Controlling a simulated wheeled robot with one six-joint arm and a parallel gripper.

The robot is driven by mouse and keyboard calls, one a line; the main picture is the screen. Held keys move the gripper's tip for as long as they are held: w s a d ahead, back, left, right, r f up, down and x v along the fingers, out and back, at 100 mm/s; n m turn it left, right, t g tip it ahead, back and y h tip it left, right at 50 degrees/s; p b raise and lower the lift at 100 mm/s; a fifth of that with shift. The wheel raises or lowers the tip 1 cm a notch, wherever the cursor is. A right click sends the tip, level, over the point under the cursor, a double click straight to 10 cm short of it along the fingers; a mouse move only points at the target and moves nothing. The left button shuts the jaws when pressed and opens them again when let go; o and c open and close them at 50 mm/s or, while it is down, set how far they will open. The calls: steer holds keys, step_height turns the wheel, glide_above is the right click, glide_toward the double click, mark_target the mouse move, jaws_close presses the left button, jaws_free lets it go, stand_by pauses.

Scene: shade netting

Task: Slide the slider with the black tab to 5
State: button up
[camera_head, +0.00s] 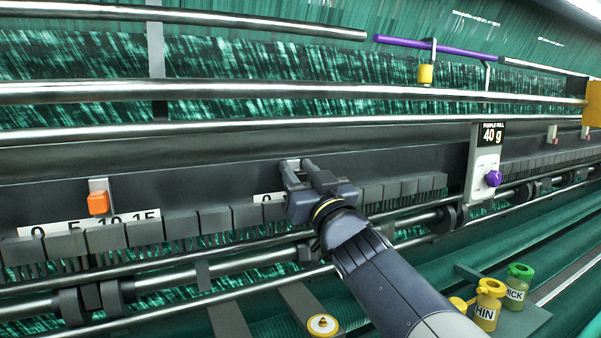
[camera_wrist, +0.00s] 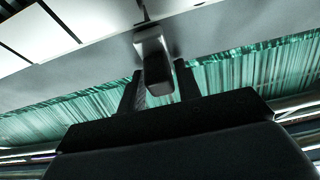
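My gripper (camera_head: 297,168) is at the dark rail in the middle of the head view. Its two fingers stand apart. In the wrist view the black tab (camera_wrist: 157,75) on its pale slider mount (camera_wrist: 149,40) lies between the fingertips (camera_wrist: 158,85), with narrow gaps beside it, so the gripper looks open around it. In the head view my gripper hides the tab. The scale plate (camera_head: 258,199) for this slider shows a 0 just left of my gripper; its other marks are hidden behind my gripper and the blocks.
Left on the rail is an orange tab (camera_head: 98,203) above a scale (camera_head: 130,218) reading 0, 5, 10, 15. A row of grey blocks (camera_head: 145,231) runs below the rail. A panel with a purple knob (camera_head: 493,179) stands right. Yellow (camera_head: 487,307) and green (camera_head: 517,290) pots sit lower right.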

steer(key=shift+o, duration=1.1)
steer(key=shift+s, duration=0.1)
steer(key=b+v, duration=0.2)
steer(key=v, duration=0.8)
steer(key=shift+s+f+b, duration=0.2)
steer(key=shift+s+b, duration=0.1)
steer(key=shift+w, duration=0.1)
